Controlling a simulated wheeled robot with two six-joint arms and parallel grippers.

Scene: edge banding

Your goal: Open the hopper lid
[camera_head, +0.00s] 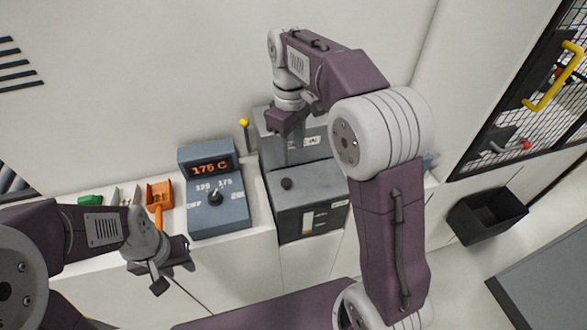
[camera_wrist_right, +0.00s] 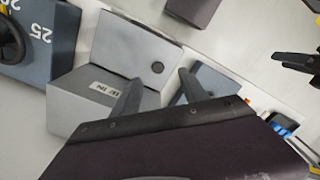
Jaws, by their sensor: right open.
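The hopper is a grey box in the middle of the head view; its flat lid (camera_head: 312,178) carries a small black knob (camera_head: 286,184) and looks shut. A labelled raised part stands behind the lid. In the right wrist view the lid (camera_wrist_right: 125,42) and knob (camera_wrist_right: 157,67) also show. My right gripper (camera_head: 292,154) points down above the hopper, behind the knob in the head view. Its fingers (camera_wrist_right: 157,88) are apart and empty, with the knob beyond the gap, not held. My left gripper (camera_head: 175,272) is open and empty at lower left, away from the hopper.
A control box (camera_head: 212,190) with a red display and a dial stands left of the hopper. A yellow-knobbed lever (camera_head: 244,123) is close to the hopper's left. An orange tool (camera_head: 159,194) lies farther left. A black bin (camera_head: 486,215) is at the right.

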